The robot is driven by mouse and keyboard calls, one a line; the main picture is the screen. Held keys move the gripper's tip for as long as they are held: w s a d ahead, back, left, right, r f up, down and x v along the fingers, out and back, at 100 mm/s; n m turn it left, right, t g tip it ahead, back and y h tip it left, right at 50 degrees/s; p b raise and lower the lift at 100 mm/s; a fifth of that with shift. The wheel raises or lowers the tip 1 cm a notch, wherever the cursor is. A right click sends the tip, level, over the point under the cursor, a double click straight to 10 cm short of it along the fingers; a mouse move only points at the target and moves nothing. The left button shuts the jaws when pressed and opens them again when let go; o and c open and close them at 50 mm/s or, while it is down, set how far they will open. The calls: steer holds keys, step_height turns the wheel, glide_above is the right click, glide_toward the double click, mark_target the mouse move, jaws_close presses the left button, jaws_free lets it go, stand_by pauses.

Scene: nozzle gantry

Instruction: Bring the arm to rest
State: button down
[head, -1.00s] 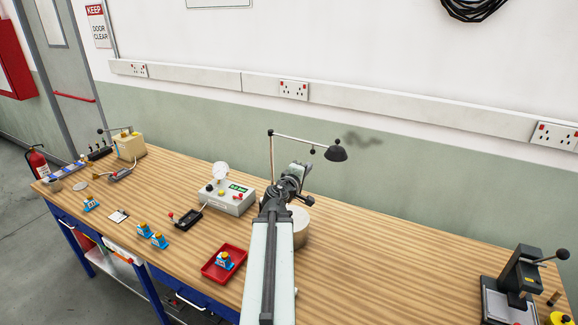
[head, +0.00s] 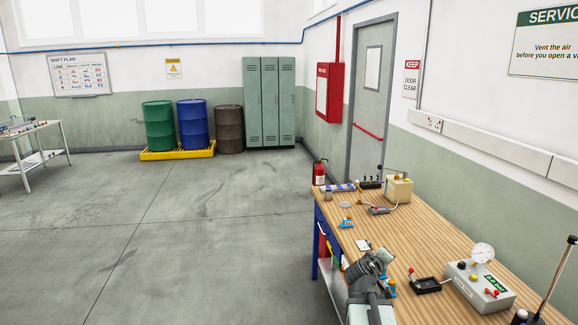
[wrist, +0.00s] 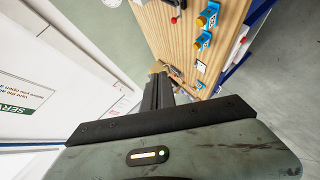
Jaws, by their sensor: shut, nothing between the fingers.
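My arm shows at the bottom of the head view, with my gripper (head: 372,264) above the front edge of the workbench (head: 440,262). The gripper appears shut and holds nothing. In the wrist view my gripper (wrist: 157,88) shows as a dark narrow pair of fingers with no gap visible, and the bench top (wrist: 178,32) appears turned on its side. A blue and yellow nozzle part (head: 347,222) stands on the bench beyond the gripper. Another blue part is partly hidden behind the gripper.
A fire extinguisher (head: 320,172) stands past the far end. The floor to the left is clear, up to drums on a yellow pallet (head: 178,154).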

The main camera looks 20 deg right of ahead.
steer(key=w+a+f+g+y, duration=0.1)
steer(key=a+f+y, duration=0.35)
steer(key=a, duration=0.95)
steer(key=w+a+f+g+y, duration=0.15)
steer(key=a+f, duration=0.55)
steer(key=a, duration=0.7)
steer(key=s+a+f+m+g+y, duration=0.2)
steer(key=s+a+f+g+y, duration=0.2)
steer(key=s+a, duration=0.6)
steer(key=shift+s+a+g+y+b, duration=0.4)
steer(key=shift+a+g+y+b, duration=0.05)
steer(key=shift+a+y, duration=0.2)
